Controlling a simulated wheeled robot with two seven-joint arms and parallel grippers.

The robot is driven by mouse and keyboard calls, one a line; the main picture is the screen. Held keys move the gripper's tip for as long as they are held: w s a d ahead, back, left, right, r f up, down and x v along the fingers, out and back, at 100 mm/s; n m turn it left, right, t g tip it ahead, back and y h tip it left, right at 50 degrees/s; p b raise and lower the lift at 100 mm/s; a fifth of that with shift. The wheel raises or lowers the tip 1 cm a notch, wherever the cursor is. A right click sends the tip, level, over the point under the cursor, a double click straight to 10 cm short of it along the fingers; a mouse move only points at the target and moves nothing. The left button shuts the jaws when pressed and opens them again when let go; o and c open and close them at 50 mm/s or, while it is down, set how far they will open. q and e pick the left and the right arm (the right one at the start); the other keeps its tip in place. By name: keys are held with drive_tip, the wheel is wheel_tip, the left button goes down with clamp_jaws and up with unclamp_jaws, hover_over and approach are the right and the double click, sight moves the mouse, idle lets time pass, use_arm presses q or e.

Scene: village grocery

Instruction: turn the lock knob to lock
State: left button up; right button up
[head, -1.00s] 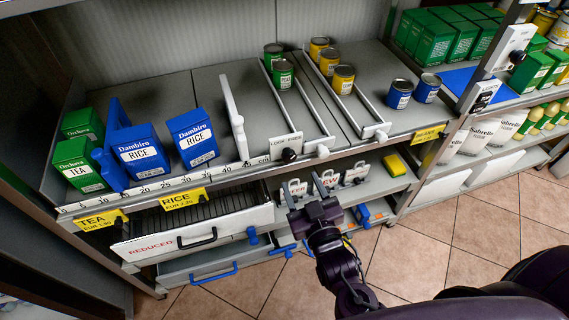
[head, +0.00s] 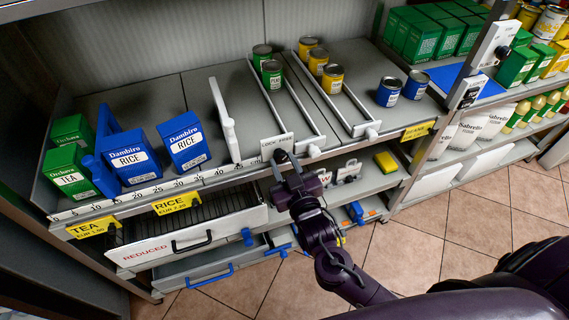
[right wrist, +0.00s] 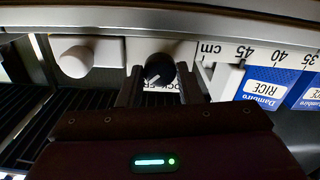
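The black lock knob (right wrist: 159,68) sits on a pale plate (head: 277,143) on the shelf's front edge, labelled LOCK FREE. A white mark shows on the knob in the right wrist view; the label is partly covered there, and I cannot tell which word the mark points to. My right gripper (head: 286,163) is at the knob. In the right wrist view its two fingers (right wrist: 160,84) stand apart, one on each side of the knob, with narrow gaps. In the head view the gripper partly hides the knob. My left gripper is not in view.
A white round knob (right wrist: 75,61) is beside the plate in the wrist view. The shelf holds blue rice boxes (head: 128,156), green tea boxes (head: 70,172) and cans in trays (head: 271,74). A REDUCED drawer (head: 187,238) stands partly open below.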

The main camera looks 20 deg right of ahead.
drive_tip(key=c, duration=0.4)
drive_tip(key=shift+r+n+p, duration=0.2)
drive_tip(key=shift+n+p, duration=1.1)
drive_tip(key=shift+p, duration=0.2)
drive_tip(key=n+p, duration=0.3)
drive_tip(key=shift+n, duration=0.3)
drive_tip(key=n+p, duration=0.3)
drive_tip(key=n, duration=0.1)
drive_tip(key=shift+n, duration=0.3)
drive_tip(key=n+p, duration=0.2)
drive_tip(key=n, duration=0.2)
drive_tip(key=shift+p, duration=0.3)
drive_tip(key=shift+f+n+p, duration=0.15)
drive_tip(key=shift+n+p, duration=0.55)
drive_tip(key=shift+n, duration=0.8)
drive_tip(key=shift+f, duration=0.1)
drive_tip(key=o, duration=1)
drive_tip(key=shift+c, duration=0.2)
